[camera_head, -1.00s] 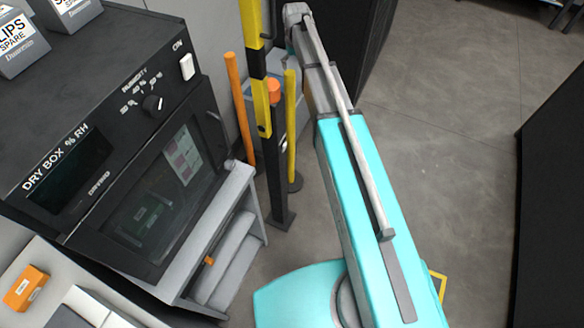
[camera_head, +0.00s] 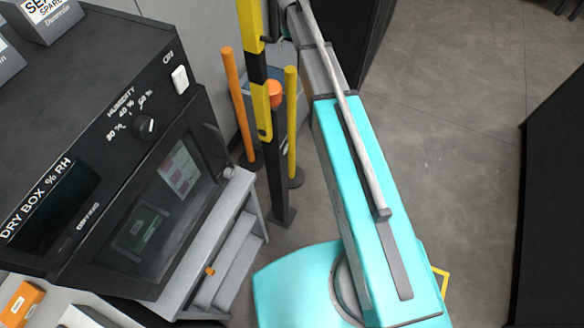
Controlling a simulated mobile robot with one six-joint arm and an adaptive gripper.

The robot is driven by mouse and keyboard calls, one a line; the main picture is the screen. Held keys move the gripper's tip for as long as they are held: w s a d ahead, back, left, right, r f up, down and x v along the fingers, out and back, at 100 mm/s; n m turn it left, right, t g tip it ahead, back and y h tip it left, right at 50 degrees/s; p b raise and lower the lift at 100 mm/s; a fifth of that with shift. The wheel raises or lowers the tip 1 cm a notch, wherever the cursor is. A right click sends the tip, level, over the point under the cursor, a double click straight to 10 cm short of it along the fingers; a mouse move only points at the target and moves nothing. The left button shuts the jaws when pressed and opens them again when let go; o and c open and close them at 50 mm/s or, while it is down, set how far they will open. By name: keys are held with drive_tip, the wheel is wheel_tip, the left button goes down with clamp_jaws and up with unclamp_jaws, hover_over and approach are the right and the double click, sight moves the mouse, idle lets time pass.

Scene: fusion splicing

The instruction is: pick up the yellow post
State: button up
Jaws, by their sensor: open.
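The yellow post (camera_head: 291,120) stands upright on a dark round base (camera_head: 295,179) on the floor, in the upper middle of the head view. It is just left of my teal arm and right of a dark barrier post. My arm reaches up past the post to the top edge of the picture. The jaws of my gripper cannot be made out; the arm's end is cut off at the top edge. Nothing is seen touching the yellow post.
A yellow and black barrier bar (camera_head: 258,75) on a dark stand (camera_head: 281,190) rises close left of the post. An orange post (camera_head: 238,105) stands further left. The dry box (camera_head: 110,150) fills the left side. Open floor (camera_head: 450,110) lies to the right.

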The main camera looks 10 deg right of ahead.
sight(291, 77)
drive_tip(key=shift+f, duration=0.1)
wheel_tip(291, 77, down, 8)
drive_tip(key=b, duration=0.8)
drive_tip(key=shift+s+f, duration=0.1)
drive_tip(key=shift+f, duration=0.1)
drive_tip(key=shift+b, duration=0.3)
drive_tip(key=shift+s+a+f+b, duration=0.1)
drive_tip(key=shift+s+f+b, duration=0.05)
drive_tip(key=shift+f+b, duration=2.45)
drive_tip(key=shift+c, duration=0.3)
drive_tip(key=c, duration=1.2)
drive_tip(key=shift+r, duration=0.2)
